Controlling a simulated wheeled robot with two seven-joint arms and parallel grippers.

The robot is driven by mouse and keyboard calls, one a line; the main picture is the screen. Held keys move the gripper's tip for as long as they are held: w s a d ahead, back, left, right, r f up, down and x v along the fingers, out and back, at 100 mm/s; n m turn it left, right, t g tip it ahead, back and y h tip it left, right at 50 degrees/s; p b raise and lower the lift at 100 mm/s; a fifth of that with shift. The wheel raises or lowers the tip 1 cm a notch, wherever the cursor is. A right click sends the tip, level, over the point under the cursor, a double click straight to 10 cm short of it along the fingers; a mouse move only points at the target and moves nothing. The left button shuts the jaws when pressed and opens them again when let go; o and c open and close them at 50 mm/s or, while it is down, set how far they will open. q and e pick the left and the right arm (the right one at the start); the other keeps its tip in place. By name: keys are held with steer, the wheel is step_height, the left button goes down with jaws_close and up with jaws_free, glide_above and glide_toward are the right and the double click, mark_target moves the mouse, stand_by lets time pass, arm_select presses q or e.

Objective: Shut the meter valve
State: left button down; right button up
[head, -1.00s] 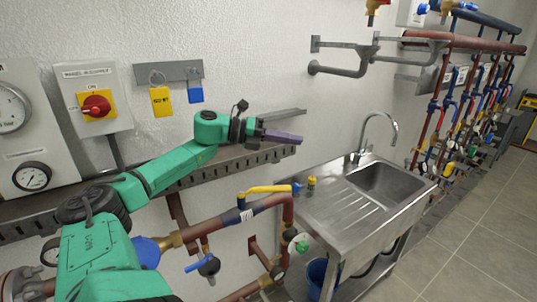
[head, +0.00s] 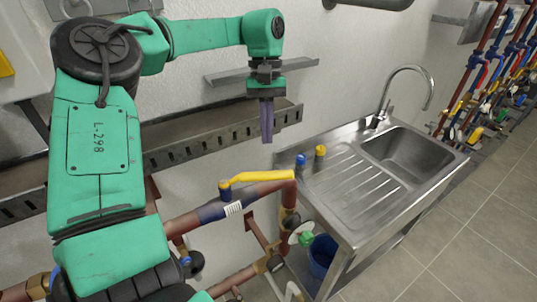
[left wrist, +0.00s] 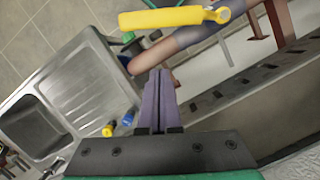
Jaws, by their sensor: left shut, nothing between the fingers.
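A yellow lever handle (head: 263,177) sits on a blue-sleeved copper pipe (head: 222,210) with a barcode label. It lies roughly along the pipe, its free end pointing right toward the elbow. In the left wrist view the yellow lever (left wrist: 173,17) lies beyond the fingertips, across the top. My left gripper (head: 267,138) is shut and empty, its purple fingers pointing down above the lever and apart from it. The fingers also show in the left wrist view (left wrist: 160,75). My right gripper is not in view.
A perforated metal tray (head: 205,140) runs along the wall behind the gripper. A steel sink unit (head: 375,205) stands to the right, with small blue (head: 300,160) and yellow (head: 320,151) pieces at its corner. A green-handled valve (head: 303,236) and a blue bucket (head: 322,257) are lower down.

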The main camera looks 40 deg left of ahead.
mark_target(257, 178)
arm_select(q)
steer(key=s+d+f+p, duration=0.2)
steer(key=s+d+f, duration=0.1)
steer(key=shift+d+f+p, duration=0.3)
steer(key=shift+f+p, duration=0.05)
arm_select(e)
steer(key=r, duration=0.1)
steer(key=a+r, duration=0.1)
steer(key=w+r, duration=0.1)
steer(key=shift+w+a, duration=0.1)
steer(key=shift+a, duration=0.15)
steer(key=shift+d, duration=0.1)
